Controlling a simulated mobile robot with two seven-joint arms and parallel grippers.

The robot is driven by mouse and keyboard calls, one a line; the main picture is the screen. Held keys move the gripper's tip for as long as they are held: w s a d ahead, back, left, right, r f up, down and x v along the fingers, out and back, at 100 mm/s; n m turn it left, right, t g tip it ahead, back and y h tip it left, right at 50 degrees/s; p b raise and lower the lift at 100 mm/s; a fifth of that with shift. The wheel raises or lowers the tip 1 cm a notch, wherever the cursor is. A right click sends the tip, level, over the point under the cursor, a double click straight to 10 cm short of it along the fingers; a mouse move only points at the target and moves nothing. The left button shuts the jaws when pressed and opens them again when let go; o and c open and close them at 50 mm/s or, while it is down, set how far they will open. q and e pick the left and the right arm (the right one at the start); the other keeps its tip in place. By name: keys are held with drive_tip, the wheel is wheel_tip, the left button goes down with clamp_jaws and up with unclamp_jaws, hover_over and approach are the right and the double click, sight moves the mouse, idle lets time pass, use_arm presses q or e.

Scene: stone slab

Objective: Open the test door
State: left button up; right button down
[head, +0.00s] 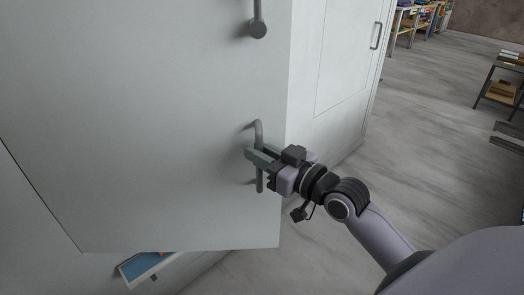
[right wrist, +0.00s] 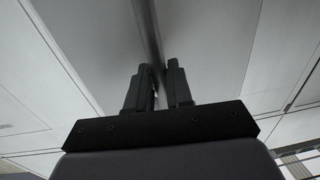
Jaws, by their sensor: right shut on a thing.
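The test door (head: 150,120) is a pale grey panel that fills the left of the head view. It stands swung out from the cabinet (head: 335,60) behind it. A vertical bar handle (head: 259,130) is on the door near its right edge. My right gripper (head: 258,156) is shut on this handle at about its middle. In the right wrist view the handle bar (right wrist: 147,30) runs down between the two fingers (right wrist: 157,85). The gripper hides part of the handle. My left gripper is not in view.
A second handle (head: 258,25) is higher on the door. A blue-topped item (head: 145,265) shows below the door's lower edge. The grey floor (head: 430,150) to the right is open. A dark shelf stand (head: 500,85) and shelves (head: 410,25) stand farther back.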

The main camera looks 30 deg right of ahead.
drive_tip(key=shift+s+a, duration=0.3)
drive_tip(key=shift+a, duration=0.1)
drive_tip(key=c, duration=1.4)
unclamp_jaws()
drive_tip(key=shift+o, duration=1.1)
drive_tip(key=shift+w+a, duration=0.15)
drive_tip(key=shift+d, duration=0.2)
